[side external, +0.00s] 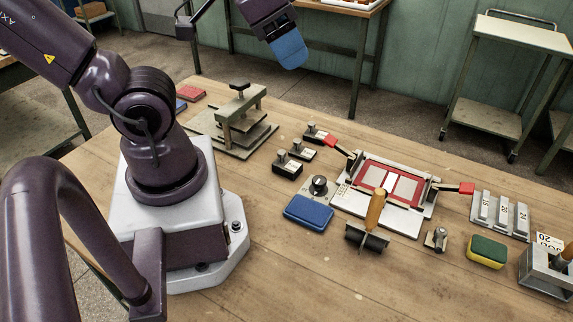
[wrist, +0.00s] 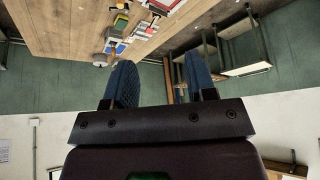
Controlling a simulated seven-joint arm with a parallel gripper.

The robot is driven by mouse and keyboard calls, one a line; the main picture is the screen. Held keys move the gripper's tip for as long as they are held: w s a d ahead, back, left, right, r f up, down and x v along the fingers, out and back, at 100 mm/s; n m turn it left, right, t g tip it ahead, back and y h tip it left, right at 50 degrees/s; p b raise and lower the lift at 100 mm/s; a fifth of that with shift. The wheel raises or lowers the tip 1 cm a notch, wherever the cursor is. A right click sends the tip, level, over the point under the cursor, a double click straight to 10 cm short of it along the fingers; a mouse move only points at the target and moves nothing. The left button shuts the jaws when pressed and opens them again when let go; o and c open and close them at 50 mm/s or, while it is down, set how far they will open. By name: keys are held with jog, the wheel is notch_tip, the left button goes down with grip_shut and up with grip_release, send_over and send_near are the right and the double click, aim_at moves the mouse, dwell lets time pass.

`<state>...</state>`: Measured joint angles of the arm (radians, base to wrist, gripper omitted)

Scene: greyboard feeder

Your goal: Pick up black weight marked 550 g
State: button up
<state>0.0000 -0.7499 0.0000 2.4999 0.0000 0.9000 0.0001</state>
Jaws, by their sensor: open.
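Several dark objects with light knobs stand on the table, and three look like black weights: the nearest and largest (side external: 288,168), a middle one (side external: 303,153) and a far one (side external: 316,135). Their markings are too small to read, so I cannot tell which is 550 g. My gripper (side external: 290,52) is raised high beyond the table's far edge in the side view, well apart from the weights. In the wrist view its two blue fingers (wrist: 160,82) are spread with nothing between them. I cannot make out the weights in the wrist view.
A press (side external: 240,122) stands left of the weights. A blue box (side external: 308,211), a round dial (side external: 319,186) and a red-framed fixture (side external: 350,203) lie close by. A wooden-handled roller (side external: 374,210), a sponge (side external: 487,250) and grey blocks (side external: 500,214) are rightward.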

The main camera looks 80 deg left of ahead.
jog(key=m+g+y, duration=0.5)
jog(key=m+y, duration=0.8)
jog(key=m, duration=0.5)
send_near(282, 154)
jog(key=shift+s+d, duration=0.2)
jog(key=shift+d, duration=0.25)
jog(key=shift+s+d, duration=0.2)
jog(key=shift+d, duration=0.25)
jog(key=shift+w+a+m, duration=0.1)
jog(key=shift+w+m, duration=0.2)
jog(key=x, duration=1.2)
jog(key=shift+w+a+r, duration=0.1)
jog(key=shift+a, duration=0.35)
jog(key=shift+c, duration=0.4)
